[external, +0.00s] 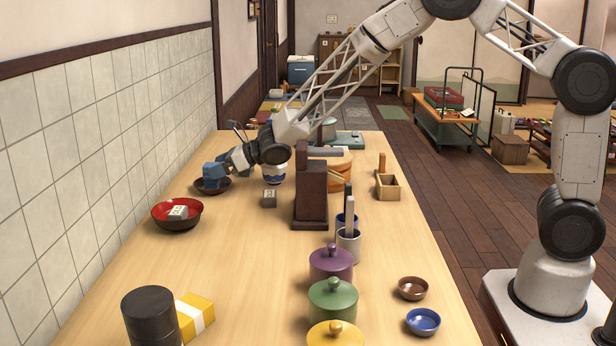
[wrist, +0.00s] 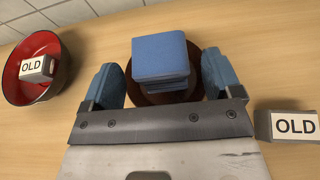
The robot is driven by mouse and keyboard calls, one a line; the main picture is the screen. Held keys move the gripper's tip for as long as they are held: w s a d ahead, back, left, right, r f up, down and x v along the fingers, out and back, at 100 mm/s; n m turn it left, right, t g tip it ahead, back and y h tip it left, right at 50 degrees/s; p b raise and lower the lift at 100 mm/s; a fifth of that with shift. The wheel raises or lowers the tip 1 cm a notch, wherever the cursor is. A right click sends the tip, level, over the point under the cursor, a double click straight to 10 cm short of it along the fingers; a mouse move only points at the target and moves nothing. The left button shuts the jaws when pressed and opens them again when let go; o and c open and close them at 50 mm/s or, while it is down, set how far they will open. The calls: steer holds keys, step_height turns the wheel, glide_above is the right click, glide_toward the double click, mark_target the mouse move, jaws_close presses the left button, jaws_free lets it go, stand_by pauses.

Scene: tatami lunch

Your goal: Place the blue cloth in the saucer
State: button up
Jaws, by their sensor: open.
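The blue cloth (wrist: 160,57) is a folded, layered block. In the wrist view it sits over the dark brown saucer (wrist: 196,88), between my open fingers and slightly beyond them. In the external view the blue cloth (external: 211,172) shows above the saucer (external: 208,188) near the tiled wall. My gripper (wrist: 163,84) has its two blue fingertips apart, one on each side of the cloth, with gaps showing. In the external view my gripper (external: 222,172) is low beside the saucer. The cloth hides most of the saucer's inside.
A red-and-black bowl (wrist: 17,85) holding a block marked OLD is left of the saucer. Another OLD block (wrist: 292,125) lies to the right. A dark wooden stand (external: 310,195), lidded pots (external: 333,300) and a wooden box (external: 387,188) stand farther right. The table's middle left is clear.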

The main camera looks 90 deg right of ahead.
steer(key=v, duration=0.9)
steer(key=shift+s, duration=0.1)
stand_by(0.4)
steer(key=shift+r, duration=0.1)
stand_by(0.4)
steer(key=s+a+r+m+g+h, duration=0.2)
steer(key=s+a+r+m, duration=0.65)
steer(key=r, duration=0.35)
steer(key=s+a+r+m+g+h, duration=0.1)
steer(key=s+a+r+m, duration=0.6)
steer(key=s+r+m, duration=0.3)
steer(key=s+a+r+m+g+y, duration=0.15)
steer(key=s+a+m, duration=0.4)
steer(key=s, duration=0.55)
steer(key=s+a+r+m+g, duration=0.2)
steer(key=s+a+m, duration=0.35)
steer(key=s, duration=0.65)
steer(key=s+a+r+m+g+y, duration=0.1)
steer(key=s+a+m, duration=0.45)
steer(key=s, duration=0.55)
step_height(320, 180, down, 9)
steer(key=w+m+g, duration=0.1)
steer(key=g, duration=0.2)
steer(key=shift+d+f, duration=0.2)
